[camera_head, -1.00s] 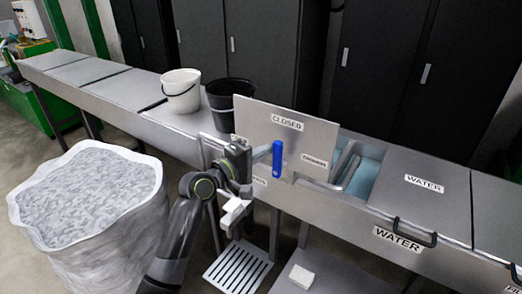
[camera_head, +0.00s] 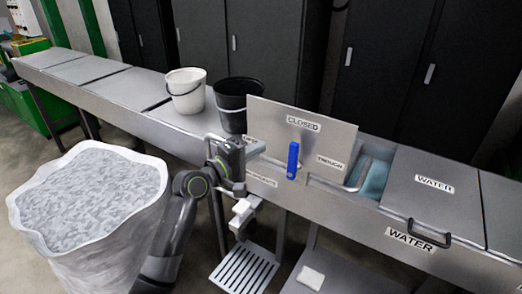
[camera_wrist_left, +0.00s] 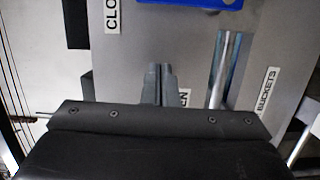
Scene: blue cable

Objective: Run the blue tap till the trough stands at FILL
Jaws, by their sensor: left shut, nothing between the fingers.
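The blue tap handle (camera_head: 293,160) stands upright on a grey panel (camera_head: 335,147), below the CLOSED label (camera_head: 303,123). Part of it shows at the top edge of the left wrist view (camera_wrist_left: 190,2). My left gripper (camera_head: 256,150) is shut and empty, left of the handle and apart from it. Its closed fingers (camera_wrist_left: 158,85) point at the panel in the wrist view, partly covering a label ending in "EN". The TROUGH label (camera_head: 330,163) is right of the handle. The trough (camera_head: 375,183) looks bluish inside, mostly hidden by the panel; I cannot tell its level. My right gripper is out of view.
A white bucket (camera_head: 186,91) and a black bucket (camera_head: 235,103) stand on the bench behind the panel. A large white sack (camera_head: 90,235) stands at the left. A lid marked WATER (camera_head: 432,195) lies right of the trough. A slatted grate (camera_head: 245,268) is below.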

